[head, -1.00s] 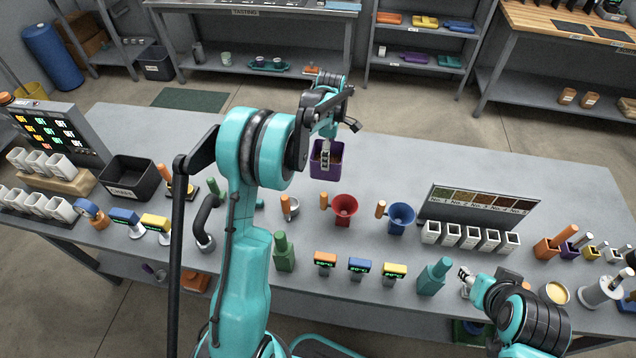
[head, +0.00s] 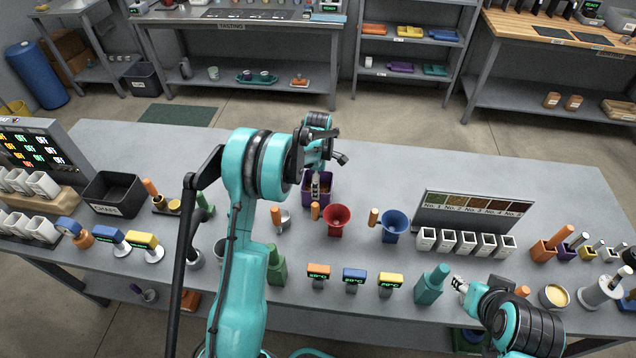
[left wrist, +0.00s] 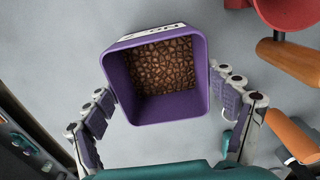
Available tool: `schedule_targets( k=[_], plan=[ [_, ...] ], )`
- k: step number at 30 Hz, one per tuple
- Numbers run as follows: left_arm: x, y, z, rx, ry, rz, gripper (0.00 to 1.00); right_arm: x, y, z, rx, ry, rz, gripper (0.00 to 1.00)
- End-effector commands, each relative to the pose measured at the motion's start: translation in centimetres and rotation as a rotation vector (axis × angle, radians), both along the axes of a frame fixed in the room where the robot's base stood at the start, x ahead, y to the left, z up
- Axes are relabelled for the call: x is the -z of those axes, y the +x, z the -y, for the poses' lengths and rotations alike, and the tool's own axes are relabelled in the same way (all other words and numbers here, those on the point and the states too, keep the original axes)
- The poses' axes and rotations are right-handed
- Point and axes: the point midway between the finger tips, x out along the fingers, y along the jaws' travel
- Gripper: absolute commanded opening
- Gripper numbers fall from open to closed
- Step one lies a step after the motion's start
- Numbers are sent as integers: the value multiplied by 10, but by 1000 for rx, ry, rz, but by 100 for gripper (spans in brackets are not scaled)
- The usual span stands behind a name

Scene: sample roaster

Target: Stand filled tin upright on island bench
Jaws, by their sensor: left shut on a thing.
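The purple square tin (head: 327,192) is upright over the island bench (head: 420,165), behind the red funnel. In the left wrist view the tin (left wrist: 201,107) is open at the top and holds brown beans. My left gripper (head: 317,186) is shut on the tin, and its fingers (left wrist: 168,112) lie along two opposite sides. I cannot tell whether the tin's base touches the bench. My right gripper (head: 459,284) is by the teal bottle (head: 432,284) at the front; its fingers are too small to read.
The red funnel (head: 337,220) and blue funnel (head: 394,226) stand just nearer than the tin. A sample rack (head: 470,213) is to the right, and a black chaff bin (head: 113,194) to the left. The bench behind the tin is clear.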

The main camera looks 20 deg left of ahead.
Motion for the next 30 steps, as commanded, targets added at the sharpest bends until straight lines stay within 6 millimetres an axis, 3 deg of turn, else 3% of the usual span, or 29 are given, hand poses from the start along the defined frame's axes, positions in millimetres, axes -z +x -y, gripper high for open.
schedule_targets(
  k=[4,5,6,20,30],
  plan=[
    [5,0,0,0,0,0,36,5,0,0,0,0,0,40],
    [4,0,0,0,0,0,93,4,0,0,0,0,0,40],
    [3,0,0,0,0,0,100,3,0,0,0,0,0,40],
    [-5,0,0,0,0,0,100,-2,0,0,0,0,0,40],
    [-77,0,0,0,0,0,100,-18,0,0,0,0,0,40]
  ],
)
